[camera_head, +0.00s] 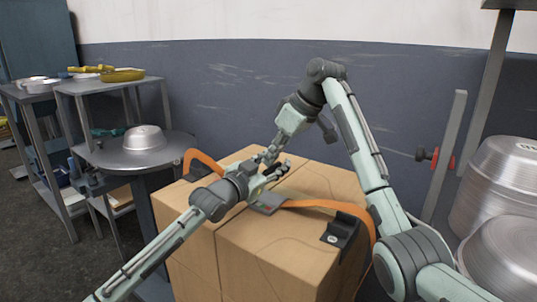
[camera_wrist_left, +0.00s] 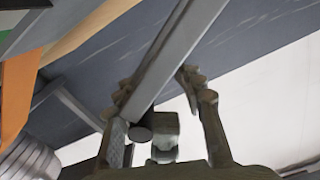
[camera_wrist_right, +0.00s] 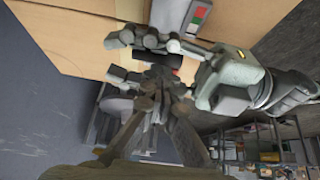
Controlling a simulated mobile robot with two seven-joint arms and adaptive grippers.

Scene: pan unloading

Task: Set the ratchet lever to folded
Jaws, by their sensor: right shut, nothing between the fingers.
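The ratchet (camera_head: 268,203) sits on the orange strap (camera_head: 318,205) across the cardboard boxes; it also shows in the right wrist view (camera_wrist_right: 187,18), with a red and green patch beside it. In the left wrist view its grey lever (camera_wrist_left: 180,50) runs between the fingers of my left gripper (camera_wrist_left: 158,92) to a dark round grip (camera_wrist_left: 139,132). My left gripper (camera_head: 278,170) is open around the lever end, with a gap at one finger. My right gripper (camera_head: 266,158) is shut and empty, close beside the left gripper; its closed fingertips (camera_wrist_right: 165,82) show in its own view.
A black corner bracket (camera_head: 343,235) holds the strap at the right box edge. A round table (camera_head: 175,150) with an upturned metal pan (camera_head: 145,138) stands left. Stacked metal pans (camera_head: 505,175) stand right. My two grippers crowd each other above the boxes.

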